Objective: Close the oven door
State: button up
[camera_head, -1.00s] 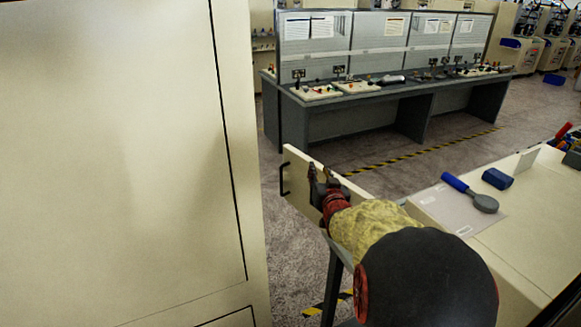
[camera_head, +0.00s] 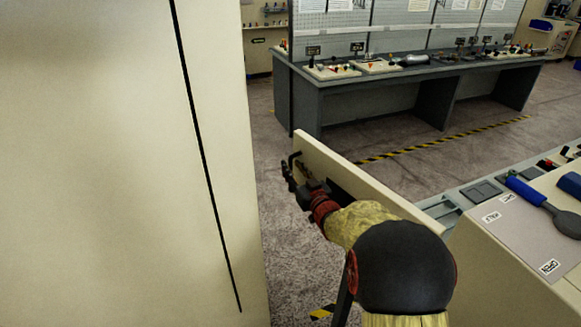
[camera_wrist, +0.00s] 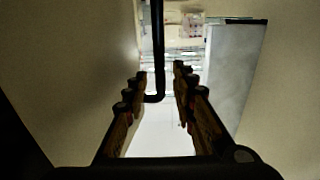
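The oven door (camera_head: 385,197) is a cream panel standing open in the head view, running from upper left to lower right. A thin black handle (camera_head: 294,158) shows at its far left end. My gripper (camera_head: 289,174) is at that end, on the near side of the door. In the wrist view, the black handle bar (camera_wrist: 158,50) runs down between the fingertips of my gripper (camera_wrist: 160,88), bending left at its lower end. The fingers are apart, with gaps visible on both sides of the bar. My arm hides part of the door.
A tall cream cabinet (camera_head: 120,170) fills the left side. A cream panel labelled OPEN (camera_head: 510,265) with a blue-handled tool (camera_head: 530,192) stands at right. A grey workbench (camera_head: 370,105) stands behind, with clear floor before it.

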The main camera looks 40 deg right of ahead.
jog(key=shift+x, duration=1.05)
jog(key=shift+c, duration=1)
jog(key=c, duration=0.4)
grip_shut()
